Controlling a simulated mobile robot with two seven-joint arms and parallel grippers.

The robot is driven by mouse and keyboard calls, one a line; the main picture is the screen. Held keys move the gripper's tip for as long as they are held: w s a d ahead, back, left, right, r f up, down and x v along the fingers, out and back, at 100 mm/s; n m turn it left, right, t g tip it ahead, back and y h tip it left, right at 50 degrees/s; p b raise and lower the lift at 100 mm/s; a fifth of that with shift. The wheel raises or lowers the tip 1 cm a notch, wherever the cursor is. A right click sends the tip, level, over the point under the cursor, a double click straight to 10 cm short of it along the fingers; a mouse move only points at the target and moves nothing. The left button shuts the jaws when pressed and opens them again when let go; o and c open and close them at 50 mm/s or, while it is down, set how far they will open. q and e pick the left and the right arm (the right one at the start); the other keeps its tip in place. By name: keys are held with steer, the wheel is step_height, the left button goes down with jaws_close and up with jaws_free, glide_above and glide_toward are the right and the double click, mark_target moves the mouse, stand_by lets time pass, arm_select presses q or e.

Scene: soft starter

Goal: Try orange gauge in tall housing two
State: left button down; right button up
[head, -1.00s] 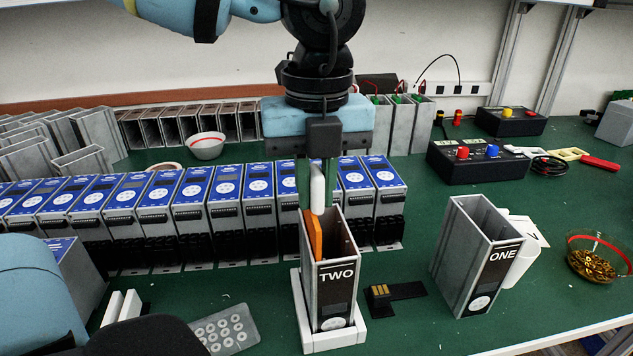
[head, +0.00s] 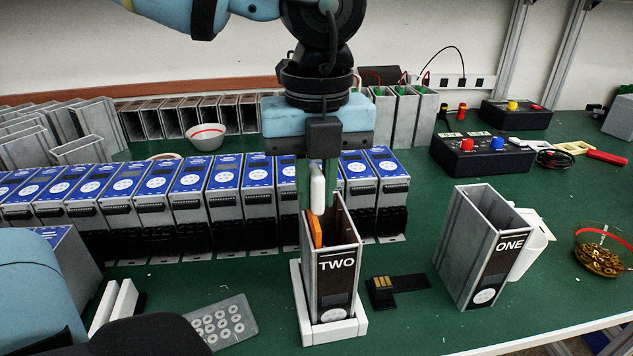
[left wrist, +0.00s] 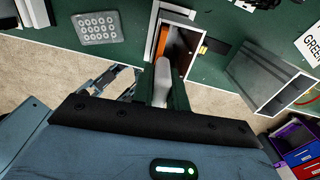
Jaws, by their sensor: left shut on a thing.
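The tall housing TWO (head: 333,283) is an upright open-topped metal box standing in a white base frame (head: 338,331). My left gripper (head: 318,196) is above its opening, pointing down, shut on the pale handle of the orange gauge (head: 315,230). The gauge's orange part is inside the opening, near the left wall; its lower end is hidden. In the left wrist view the orange part (left wrist: 161,40) also lies along the left wall of the housing, and the pale handle is between my fingers (left wrist: 163,92). My right gripper is not in view.
A black piece with gold contacts (head: 384,287) lies between the housings. A row of blue-topped units (head: 190,185) stands behind. A grey plate with round marks (head: 220,322) lies front left.

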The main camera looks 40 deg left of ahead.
arm_select(q)
steer(key=shift+f+b, duration=0.85)
steer(key=shift+f, duration=0.2)
steer(key=c, duration=1.3)
jaws_free()
steer(key=shift+r, duration=0.1)
step_height(320, 180, up, 8)
steer(key=shift+f+p, duration=0.15)
steer(key=shift+p, duration=0.15)
steer(key=shift+f, duration=0.1)
